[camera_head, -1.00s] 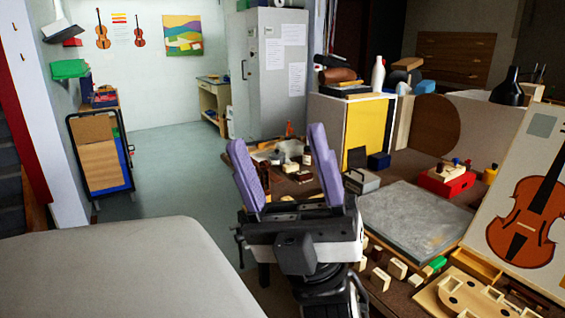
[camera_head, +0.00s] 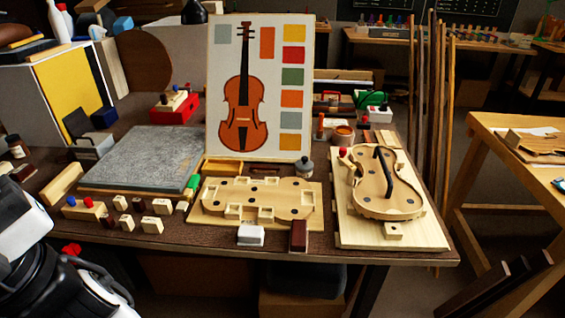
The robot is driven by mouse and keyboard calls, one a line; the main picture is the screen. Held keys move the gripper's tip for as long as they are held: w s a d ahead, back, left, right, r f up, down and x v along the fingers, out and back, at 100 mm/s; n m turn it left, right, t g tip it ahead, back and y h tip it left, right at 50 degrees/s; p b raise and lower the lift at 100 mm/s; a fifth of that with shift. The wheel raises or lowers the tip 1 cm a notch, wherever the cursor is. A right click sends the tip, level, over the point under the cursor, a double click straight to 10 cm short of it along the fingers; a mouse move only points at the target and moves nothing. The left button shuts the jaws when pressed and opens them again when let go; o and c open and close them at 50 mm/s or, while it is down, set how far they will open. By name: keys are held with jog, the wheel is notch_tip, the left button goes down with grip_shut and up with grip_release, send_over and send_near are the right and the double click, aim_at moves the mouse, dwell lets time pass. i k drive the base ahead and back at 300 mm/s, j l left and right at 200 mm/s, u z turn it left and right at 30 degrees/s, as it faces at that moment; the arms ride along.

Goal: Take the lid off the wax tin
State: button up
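I cannot say for sure which container is the wax tin. A small grey round pot with a dark knobbed lid (camera_head: 305,167) stands on the workbench, just right of the violin picture board's lower edge. A round orange-brown tin (camera_head: 343,134) stands further back, right of the board; whether it has a lid is too small to tell. My gripper is cut off by the left edge of the head view. Only a white part of it and my dark wrist show at the lower left, far from both containers. Its fingers are out of frame.
The workbench (camera_head: 215,246) holds a grey slab (camera_head: 140,156), a wooden violin mould (camera_head: 255,200), a violin body on a board (camera_head: 388,185) and several small blocks. The upright picture board (camera_head: 262,85) blocks part of the back. A white block (camera_head: 250,236) sits near the front edge.

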aim_at(304, 164)
jog(key=i+l, duration=0.25)
jog(key=i, duration=0.2)
jog(key=i+l, duration=0.2)
jog(key=i, duration=0.25)
jog(key=i+l, duration=0.25)
jog(key=i, duration=0.2)
